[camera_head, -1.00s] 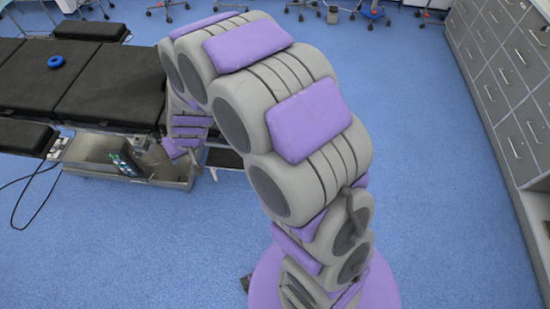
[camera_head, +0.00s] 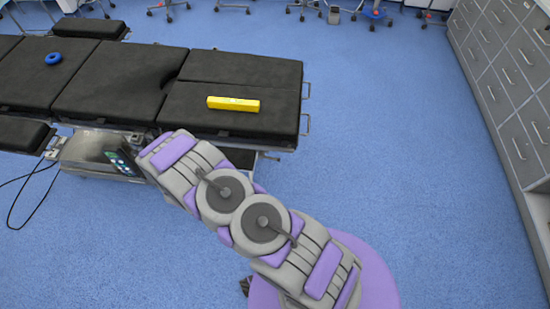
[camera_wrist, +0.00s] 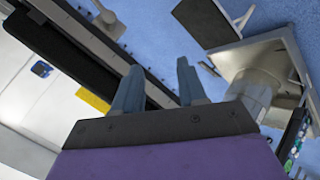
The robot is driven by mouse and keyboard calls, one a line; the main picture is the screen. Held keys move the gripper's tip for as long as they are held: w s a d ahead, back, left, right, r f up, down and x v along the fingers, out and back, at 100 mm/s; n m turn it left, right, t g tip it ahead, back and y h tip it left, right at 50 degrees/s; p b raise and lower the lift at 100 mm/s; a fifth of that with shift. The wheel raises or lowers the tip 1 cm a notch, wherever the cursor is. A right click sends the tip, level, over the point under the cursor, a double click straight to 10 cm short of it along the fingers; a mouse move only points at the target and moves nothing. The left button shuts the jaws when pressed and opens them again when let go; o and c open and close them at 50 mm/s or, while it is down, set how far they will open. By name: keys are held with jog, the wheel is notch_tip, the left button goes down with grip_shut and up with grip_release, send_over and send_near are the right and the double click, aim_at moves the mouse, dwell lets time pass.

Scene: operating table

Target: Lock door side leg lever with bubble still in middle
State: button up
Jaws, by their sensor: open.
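The operating table (camera_head: 120,90) has black pads. A yellow bar, which looks like a spirit level (camera_head: 233,104), lies flat on the pad at its right end; its bubble is too small to see. Part of a yellow thing, likely the same bar, shows behind a finger in the wrist view (camera_wrist: 93,101). My gripper (camera_wrist: 158,82) is open and empty in the wrist view, its two blue-grey fingers apart below the table's dark side edge (camera_wrist: 92,50). It is hidden behind my arm in the head view. I cannot make out the leg lever in either view.
The table's metal base (camera_wrist: 265,58) and column are at the right of the wrist view, close to my gripper. A blue ring (camera_head: 54,59) lies on the left pad. Grey drawers (camera_head: 510,90) line the right wall. The blue floor between is clear.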

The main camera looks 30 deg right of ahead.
jog(key=s+d+f+n+t+h+b, duration=0.1)
jog(key=s+d+f+h, duration=0.1)
jog(key=s+d, duration=0.15)
jog(key=s+d+f+n+h, duration=0.1)
jog(key=s+d+f+h, duration=0.15)
jog(key=d, duration=0.25)
jog(key=d+r+b+x, duration=0.1)
jog(key=r+b+x, duration=0.1)
jog(key=x, duration=1.5)
jog(key=shift+d+n+t+h+b, duration=0.15)
jog(key=shift+n+t+h+b, duration=0.15)
jog(key=shift+n+h+b, duration=0.25)
jog(key=shift+s, duration=0.1)
grip_shut()
